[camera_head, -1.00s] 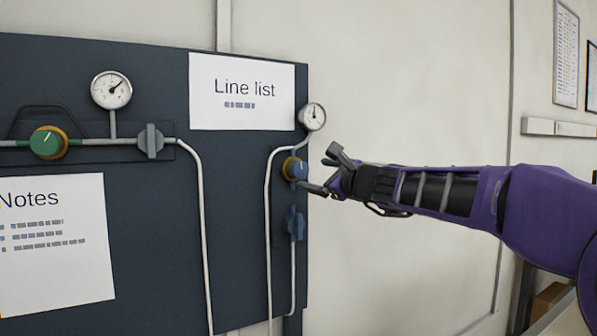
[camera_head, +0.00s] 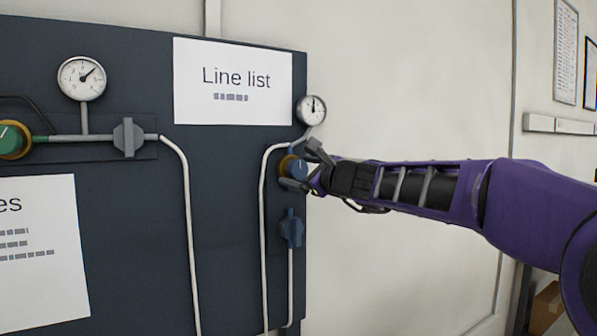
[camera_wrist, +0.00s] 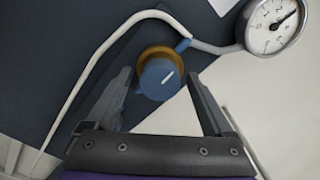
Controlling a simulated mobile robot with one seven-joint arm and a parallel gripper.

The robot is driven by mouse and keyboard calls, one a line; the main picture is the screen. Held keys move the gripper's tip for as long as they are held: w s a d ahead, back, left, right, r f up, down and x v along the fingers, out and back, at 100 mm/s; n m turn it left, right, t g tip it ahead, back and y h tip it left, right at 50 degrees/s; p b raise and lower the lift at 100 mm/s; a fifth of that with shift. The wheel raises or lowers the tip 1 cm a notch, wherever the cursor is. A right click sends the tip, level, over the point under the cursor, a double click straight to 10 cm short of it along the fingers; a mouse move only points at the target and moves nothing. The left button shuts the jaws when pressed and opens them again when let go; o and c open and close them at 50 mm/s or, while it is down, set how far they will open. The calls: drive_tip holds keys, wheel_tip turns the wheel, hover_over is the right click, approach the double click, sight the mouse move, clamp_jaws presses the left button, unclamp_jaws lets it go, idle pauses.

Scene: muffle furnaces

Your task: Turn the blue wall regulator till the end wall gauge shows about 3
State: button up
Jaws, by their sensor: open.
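The blue wall regulator (camera_head: 298,168) is a round blue knob with a white pointer line and an orange-yellow collar, at the dark panel's right edge. It also shows in the wrist view (camera_wrist: 156,82). My gripper (camera_head: 300,166) is open, its fingers (camera_wrist: 160,82) on either side of the knob. Whether either finger touches it, I cannot tell. The end wall gauge (camera_head: 311,109) is a round white dial just above the regulator, its needle pointing about straight up. In the wrist view, the gauge (camera_wrist: 272,28) shows its needle near or past the 2; the exact reading is unclear.
A blue valve handle (camera_head: 291,229) sits just below the regulator. A green regulator (camera_head: 12,139), another gauge (camera_head: 82,78) and a grey valve handle (camera_head: 129,137) are further left. White pipes run down the panel. Bare wall (camera_head: 420,90) lies to the right.

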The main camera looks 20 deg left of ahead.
drive_tip(key=c, duration=1.4)
drive_tip(key=shift+o, duration=0.2)
drive_tip(key=shift+f+b, duration=0.1)
drive_tip(key=shift+b, duration=0.3)
drive_tip(key=shift+n, duration=0.3)
drive_tip(key=o, duration=1.4)
drive_tip(key=shift+c, duration=0.2)
drive_tip(key=shift+d, duration=0.1)
